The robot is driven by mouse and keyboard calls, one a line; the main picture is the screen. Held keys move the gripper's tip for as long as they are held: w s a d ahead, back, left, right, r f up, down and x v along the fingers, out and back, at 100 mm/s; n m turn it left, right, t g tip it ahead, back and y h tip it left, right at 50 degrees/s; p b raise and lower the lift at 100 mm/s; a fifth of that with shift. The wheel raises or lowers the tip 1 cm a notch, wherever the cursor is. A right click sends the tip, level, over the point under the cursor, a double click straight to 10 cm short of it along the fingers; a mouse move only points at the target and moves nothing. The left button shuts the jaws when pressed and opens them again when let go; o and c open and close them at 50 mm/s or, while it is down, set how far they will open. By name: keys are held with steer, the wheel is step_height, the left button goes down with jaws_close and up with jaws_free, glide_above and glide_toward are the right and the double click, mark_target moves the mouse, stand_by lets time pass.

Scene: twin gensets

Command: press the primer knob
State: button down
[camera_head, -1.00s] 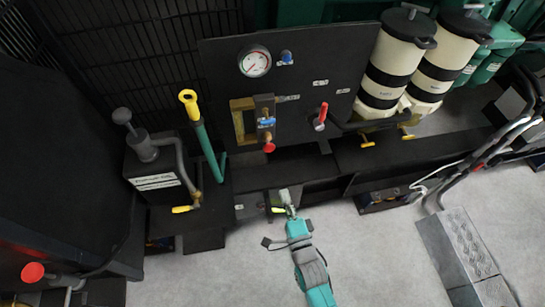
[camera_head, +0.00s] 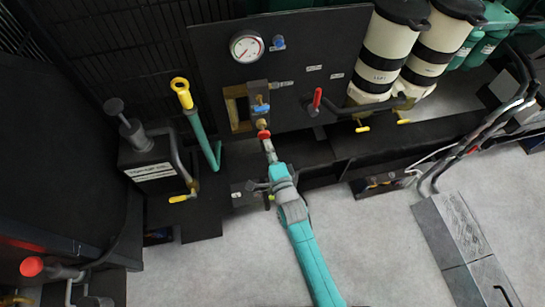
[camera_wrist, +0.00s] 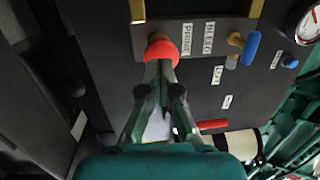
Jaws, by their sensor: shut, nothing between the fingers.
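The primer knob is a round red knob (camera_head: 264,134) on a brass stem, low on the dark panel (camera_head: 325,85) in the head view. In the wrist view the red knob (camera_wrist: 161,50) is at top centre, beside a label that seems to read PRIME. My gripper (camera_head: 268,146) is shut and empty, its fingertips right at the knob's near side. In the wrist view my gripper's tips (camera_wrist: 158,68) overlap the knob's lower edge. I cannot tell whether they touch it.
A blue-handled valve (camera_head: 261,108) sits just above the knob. A red lever (camera_head: 317,99) is to its right, and a gauge (camera_head: 247,46) higher up. A teal pump handle (camera_head: 197,120) stands to the left. The grey floor (camera_head: 380,240) in front is clear.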

mark_target(265, 137)
steer(key=shift+w+a, duration=0.15)
steer(key=shift+w, duration=0.35)
steer(key=shift+w+r, duration=0.1)
steer(key=shift+x, duration=1.2)
